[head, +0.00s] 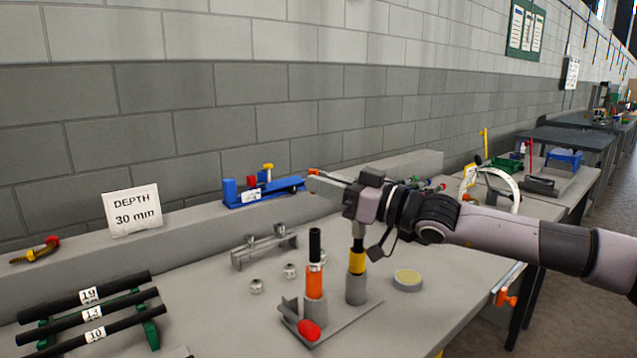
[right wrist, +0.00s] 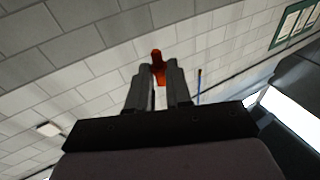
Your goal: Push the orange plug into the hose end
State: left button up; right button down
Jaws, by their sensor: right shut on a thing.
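My right gripper (head: 318,180) reaches in from the right and is held above the bench, its fingers pointing left. It is shut on a small orange plug (head: 313,171), which shows at the fingertips. In the right wrist view the plug (right wrist: 157,62) sticks up between the two finger ends of the gripper (right wrist: 158,80). A black hose end (head: 315,243) stands upright in an orange sleeve (head: 314,281) on a grey stand, below the plug and apart from it. I cannot see its opening clearly. My left gripper is not in view.
A yellow-banded post (head: 357,262) stands beside the sleeve, below my wrist. A red knob (head: 309,330) sits at the stand's front. Numbered black hoses (head: 90,315) lie on a green rack at left. A blue fixture (head: 262,192) and a "DEPTH 30 mm" sign (head: 132,210) are behind.

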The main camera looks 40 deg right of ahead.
pick_arm(q)
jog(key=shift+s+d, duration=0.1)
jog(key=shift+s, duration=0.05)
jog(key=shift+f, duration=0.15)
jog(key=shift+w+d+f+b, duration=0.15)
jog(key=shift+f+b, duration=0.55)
jog(key=shift+b, duration=0.35)
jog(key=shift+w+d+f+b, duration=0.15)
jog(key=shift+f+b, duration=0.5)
jog(key=shift+b, duration=0.45)
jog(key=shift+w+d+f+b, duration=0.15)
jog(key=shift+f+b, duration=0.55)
jog(key=shift+b, duration=0.35)
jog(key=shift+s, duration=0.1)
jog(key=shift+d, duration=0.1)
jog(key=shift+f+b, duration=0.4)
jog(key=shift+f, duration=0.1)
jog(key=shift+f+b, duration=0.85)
jog(key=shift+b, duration=0.05)
